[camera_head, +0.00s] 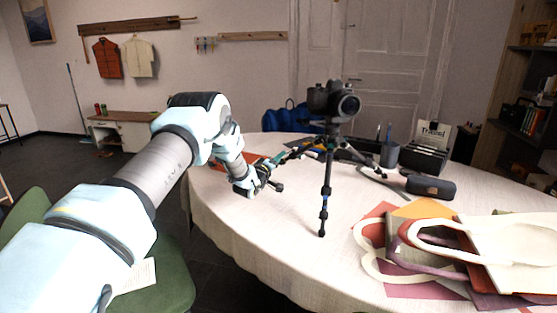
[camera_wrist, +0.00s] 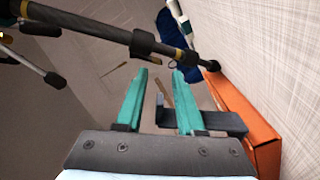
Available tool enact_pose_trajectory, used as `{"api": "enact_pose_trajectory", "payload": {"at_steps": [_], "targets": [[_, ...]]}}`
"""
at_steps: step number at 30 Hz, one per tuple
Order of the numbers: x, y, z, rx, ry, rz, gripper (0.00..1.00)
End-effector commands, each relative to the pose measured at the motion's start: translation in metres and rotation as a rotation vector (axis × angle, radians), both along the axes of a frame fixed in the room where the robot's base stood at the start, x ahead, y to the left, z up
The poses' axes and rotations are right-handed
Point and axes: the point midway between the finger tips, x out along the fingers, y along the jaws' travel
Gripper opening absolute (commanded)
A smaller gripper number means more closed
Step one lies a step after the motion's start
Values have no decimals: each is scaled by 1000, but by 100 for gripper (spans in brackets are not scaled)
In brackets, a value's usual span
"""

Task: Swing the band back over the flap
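My gripper (camera_head: 277,160) is at the far left of the table, beside the tripod. In the wrist view its two teal fingers (camera_wrist: 160,78) are apart, with a clear gap between them. An orange-red folder or case (camera_head: 238,159) lies by the table's far left edge, partly hidden by my arm. In the wrist view the orange piece (camera_wrist: 248,122) runs along the right. A dark grey L-shaped strip (camera_wrist: 228,124), possibly the band, sticks out from it across the right finger's area. I cannot tell whether the finger touches it. The flap is not clearly distinguishable.
A tripod (camera_head: 325,190) with a camera (camera_head: 335,101) stands close to the right of my gripper. Its leg (camera_wrist: 92,29) crosses the wrist view's top. Cloth bags (camera_head: 510,245), a dark case (camera_head: 431,187) and a box (camera_head: 427,155) occupy the right. The table's front left is clear.

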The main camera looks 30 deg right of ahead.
Motion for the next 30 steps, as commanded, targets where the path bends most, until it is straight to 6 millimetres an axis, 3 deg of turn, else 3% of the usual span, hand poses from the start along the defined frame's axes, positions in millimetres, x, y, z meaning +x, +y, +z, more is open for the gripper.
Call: {"api": "enact_pose_trajectory", "payload": {"at_steps": [1, 10, 22, 30], "targets": [[0, 0, 0, 0, 0, 0, 33], [0, 0, 0, 0, 0, 0, 0], [1, 1, 1, -11, 15, 1, 0], [9, 7, 7, -84, 121, 2, 0]]}}
